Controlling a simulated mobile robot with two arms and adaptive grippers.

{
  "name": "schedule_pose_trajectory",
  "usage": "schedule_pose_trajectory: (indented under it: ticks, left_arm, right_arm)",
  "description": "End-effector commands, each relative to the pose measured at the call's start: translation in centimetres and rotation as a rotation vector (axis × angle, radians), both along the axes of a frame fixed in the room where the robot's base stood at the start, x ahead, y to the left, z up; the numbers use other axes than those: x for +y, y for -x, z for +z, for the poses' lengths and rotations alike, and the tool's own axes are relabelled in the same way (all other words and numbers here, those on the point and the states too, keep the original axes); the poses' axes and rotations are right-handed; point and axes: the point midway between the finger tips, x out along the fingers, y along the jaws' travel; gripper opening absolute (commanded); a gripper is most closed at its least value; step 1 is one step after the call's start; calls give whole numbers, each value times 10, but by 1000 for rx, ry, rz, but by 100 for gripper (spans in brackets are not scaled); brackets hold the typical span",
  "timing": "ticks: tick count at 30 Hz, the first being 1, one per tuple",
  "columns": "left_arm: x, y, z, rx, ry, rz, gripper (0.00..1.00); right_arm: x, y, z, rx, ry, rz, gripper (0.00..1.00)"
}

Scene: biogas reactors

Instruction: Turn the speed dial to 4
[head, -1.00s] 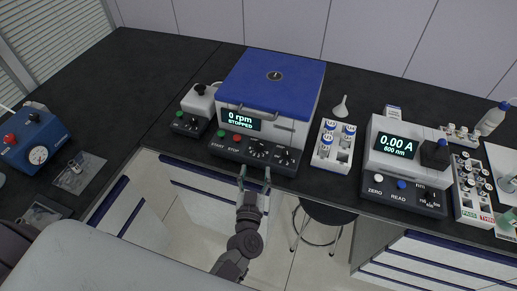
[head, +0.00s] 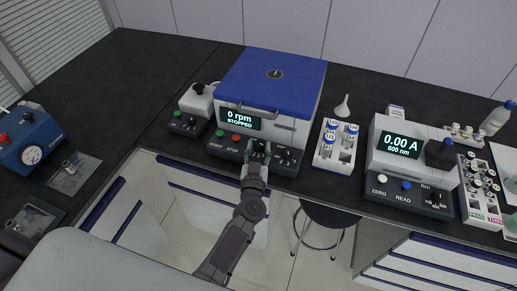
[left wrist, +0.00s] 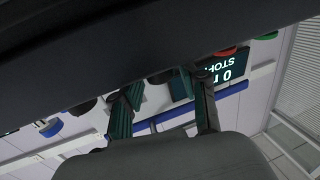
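The centrifuge (head: 278,80) has a blue lid, and its screen (head: 240,120) reads 0 rpm, STOPPED. Two dark dials sit right of the START and STOP buttons on its front panel. My left gripper (head: 258,149) is at the left one, the speed dial, with a finger on each side. The gripper hides most of this dial and its scale, so its setting cannot be read. In the left wrist view the fingers (left wrist: 160,92) are spread apart, with a dark knob partly showing between their tips. My right gripper is not in view.
The other dial (head: 284,156) is close to the right of my left gripper. A small device with a white top (head: 198,104) stands left of the centrifuge. A white vial rack (head: 347,151) and a photometer (head: 408,160) stand to the right.

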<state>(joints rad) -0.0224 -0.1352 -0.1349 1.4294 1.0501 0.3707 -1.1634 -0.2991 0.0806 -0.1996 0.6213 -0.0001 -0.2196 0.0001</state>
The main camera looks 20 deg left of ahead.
Motion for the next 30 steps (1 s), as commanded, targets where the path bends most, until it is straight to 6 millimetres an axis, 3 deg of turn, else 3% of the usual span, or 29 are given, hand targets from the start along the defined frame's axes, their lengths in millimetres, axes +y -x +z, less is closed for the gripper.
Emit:
schedule_pose_trajectory:
  ticks: [1, 6, 7, 22, 30]
  left_arm:
    - [0, 0, 0, 0, 0, 0, 30]
    - [0, 0, 0, 0, 0, 0, 2]
    - [0, 0, 0, 0, 0, 0, 0]
    - [5, 1, -2, 1, -9, -157, 0]
    - [9, 0, -8, -1, -12, -382, 0]
  right_arm:
    - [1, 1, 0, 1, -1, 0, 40]
    - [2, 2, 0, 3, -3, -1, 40]
    - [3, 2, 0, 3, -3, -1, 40]
    - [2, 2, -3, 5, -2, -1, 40]
    - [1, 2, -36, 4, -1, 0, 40]
